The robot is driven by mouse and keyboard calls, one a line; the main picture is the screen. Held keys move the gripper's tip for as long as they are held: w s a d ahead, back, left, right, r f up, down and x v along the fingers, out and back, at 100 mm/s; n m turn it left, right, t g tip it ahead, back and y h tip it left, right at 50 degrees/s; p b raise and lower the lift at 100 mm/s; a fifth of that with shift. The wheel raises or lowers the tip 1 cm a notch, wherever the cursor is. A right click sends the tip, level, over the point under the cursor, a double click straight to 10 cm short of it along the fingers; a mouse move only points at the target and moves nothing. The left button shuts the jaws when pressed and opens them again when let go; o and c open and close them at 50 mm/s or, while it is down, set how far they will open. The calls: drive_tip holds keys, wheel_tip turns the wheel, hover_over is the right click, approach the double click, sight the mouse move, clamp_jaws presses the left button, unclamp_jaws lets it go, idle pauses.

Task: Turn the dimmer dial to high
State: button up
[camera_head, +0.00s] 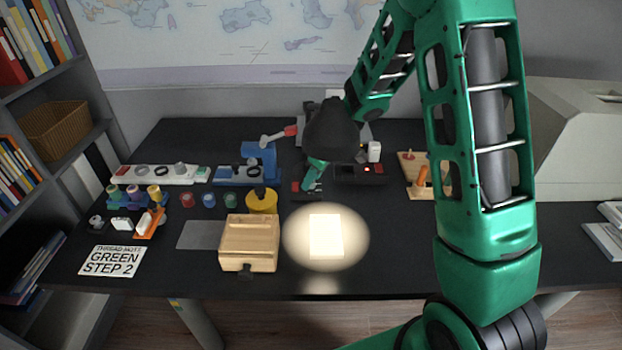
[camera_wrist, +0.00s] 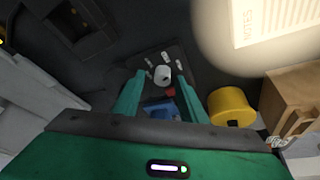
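The dimmer dial (camera_wrist: 162,75) shows in the wrist view as a small pale round knob on a dark plate (camera_wrist: 180,82), with several white marks around it. My gripper (camera_wrist: 161,68) is open, its two green fingers on either side of the dial, with a visible gap at each side. I cannot tell how far down the fingertips reach beside the dial, or which mark it points to. In the head view my gripper (camera_head: 309,184) points down at the middle of the dark desk, and my dark wrist and fingers hide the dial.
A bright light spot lies on a notes sheet (camera_head: 326,236). A yellow cylinder (camera_head: 262,201), a wooden box (camera_head: 249,245) and a blue device (camera_head: 262,160) stand to the left. A dark box with a red light (camera_head: 360,173) is close on the right.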

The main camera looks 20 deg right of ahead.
drive_tip(key=shift+s+r, duration=0.1)
drive_tip(key=v, duration=1)
drive_tip(key=shift+r, duration=0.2)
drive_tip(key=shift+d, duration=0.1)
